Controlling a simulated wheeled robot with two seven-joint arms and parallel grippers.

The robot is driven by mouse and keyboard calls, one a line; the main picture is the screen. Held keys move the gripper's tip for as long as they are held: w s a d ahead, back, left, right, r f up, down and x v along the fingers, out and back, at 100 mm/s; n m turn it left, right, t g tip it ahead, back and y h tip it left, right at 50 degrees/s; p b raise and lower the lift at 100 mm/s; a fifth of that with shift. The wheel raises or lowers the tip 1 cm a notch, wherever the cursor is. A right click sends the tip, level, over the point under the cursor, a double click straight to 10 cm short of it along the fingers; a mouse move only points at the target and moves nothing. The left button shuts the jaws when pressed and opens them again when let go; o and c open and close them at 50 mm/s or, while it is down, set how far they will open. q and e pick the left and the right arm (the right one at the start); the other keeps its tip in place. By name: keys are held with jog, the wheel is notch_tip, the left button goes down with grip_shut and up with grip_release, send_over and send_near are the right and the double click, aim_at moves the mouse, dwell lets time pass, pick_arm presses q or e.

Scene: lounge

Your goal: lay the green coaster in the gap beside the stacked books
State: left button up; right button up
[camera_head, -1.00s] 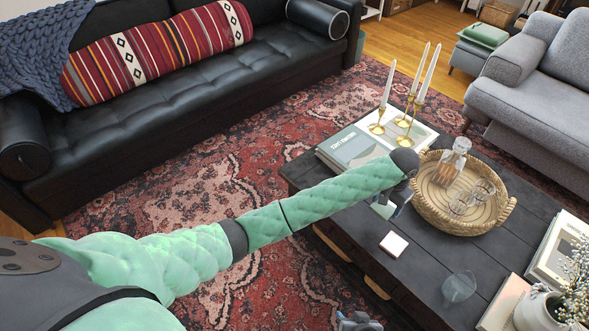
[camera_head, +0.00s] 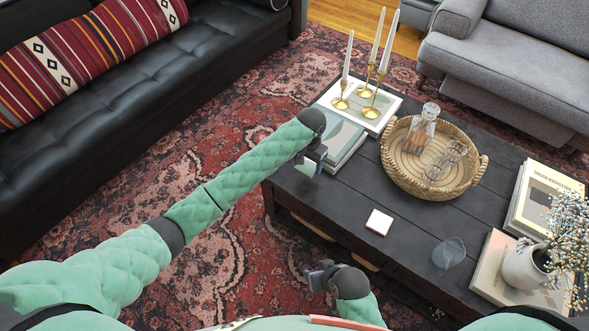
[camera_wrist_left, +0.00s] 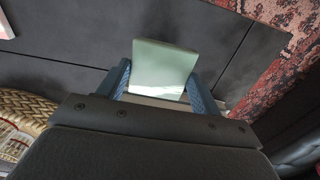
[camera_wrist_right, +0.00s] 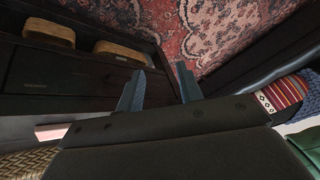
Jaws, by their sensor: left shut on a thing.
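The green coaster (camera_wrist_left: 164,68) is gripped between the fingers of my left gripper (camera_wrist_left: 163,88) in the left wrist view. In the head view my left gripper (camera_head: 312,162) hangs over the table's left end, in front of the stacked books (camera_head: 342,142), and hides part of them; the coaster is barely discernible there. Dark bare tabletop shows beside the books, toward the basket. My right gripper (camera_head: 320,276) is low, off the table's near side; its fingers stand apart and empty in the right wrist view (camera_wrist_right: 160,84).
A white square coaster (camera_head: 379,221) lies on the dark table (camera_head: 340,205). A wicker basket (camera_head: 392,175) holds a decanter and glasses. Brass candlesticks (camera_head: 368,100) stand on a book behind. A clear glass (camera_head: 448,252), a flower vase (camera_head: 523,268) and more books (camera_head: 545,200) are at right.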

pick_arm(q)
send_over(295, 175)
notch_tip(295, 175, down, 3)
jog(key=shift+s+d+r, duration=0.1)
notch_tip(295, 175, down, 4)
jog(key=shift+r, duration=0.2)
jog(key=shift+f, duration=0.15)
pick_arm(e)
jog(key=r, duration=0.2)
jog(key=shift+s+d+r, duration=0.15)
jog(key=shift+s+r, duration=0.1)
jog(key=shift+r, duration=0.05)
pick_arm(q)
jog(key=shift+f, duration=0.1)
jog(key=o, duration=1.1)
pick_arm(e)
jog(key=shift+w+r, duration=0.1)
